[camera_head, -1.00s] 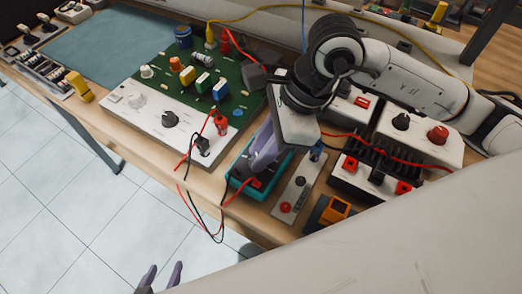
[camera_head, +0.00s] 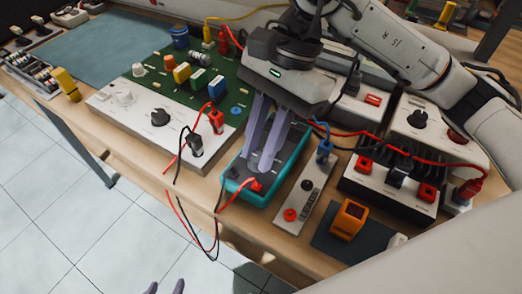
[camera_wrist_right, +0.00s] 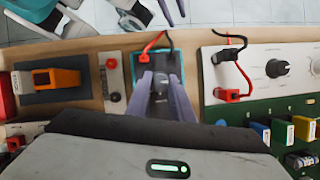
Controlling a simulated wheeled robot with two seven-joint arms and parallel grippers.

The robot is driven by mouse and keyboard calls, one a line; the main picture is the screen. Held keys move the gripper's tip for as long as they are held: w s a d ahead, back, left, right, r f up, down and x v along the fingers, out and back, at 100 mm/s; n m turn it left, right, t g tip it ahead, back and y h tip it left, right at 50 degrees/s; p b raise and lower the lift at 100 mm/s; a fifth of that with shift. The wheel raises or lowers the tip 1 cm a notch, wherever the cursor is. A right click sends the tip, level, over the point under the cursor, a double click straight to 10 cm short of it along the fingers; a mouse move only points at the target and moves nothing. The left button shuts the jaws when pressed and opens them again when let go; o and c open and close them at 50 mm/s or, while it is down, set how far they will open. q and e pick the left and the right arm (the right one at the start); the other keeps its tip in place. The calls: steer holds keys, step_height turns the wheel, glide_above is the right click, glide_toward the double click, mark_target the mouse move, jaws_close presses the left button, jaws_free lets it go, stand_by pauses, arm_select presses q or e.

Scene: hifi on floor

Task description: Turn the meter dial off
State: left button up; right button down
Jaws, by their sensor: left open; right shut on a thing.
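The meter (camera_head: 243,195) is a teal-cased box with a dark face, lying on the bench near its front edge. Red and black leads are plugged in at its front end. My right gripper (camera_head: 263,163) reaches down over the meter, its purple fingers on the face. In the right wrist view, the dark round dial (camera_wrist_right: 159,92) sits between the fingers (camera_wrist_right: 161,98), which are closed on it. The fingers hide much of the dial, so its setting cannot be read. My left gripper (camera_head: 165,288) shows only its fingertips at the bottom edge, apart and empty.
A green-and-white circuit board unit (camera_head: 128,124) stands left of the meter. A grey terminal strip (camera_head: 307,190) and an orange device (camera_head: 348,218) are on its right. Red and black leads hang over the front edge. A black-finned unit (camera_head: 388,180) stands further right.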

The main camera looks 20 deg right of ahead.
steer(key=shift+n, duration=0.3)
steer(key=c, duration=1.6)
jaws_free()
steer(key=shift+o, duration=0.2)
steer(key=v, duration=1)
steer(key=shift+r, duration=0.15)
steer(key=shift+w, duration=0.1)
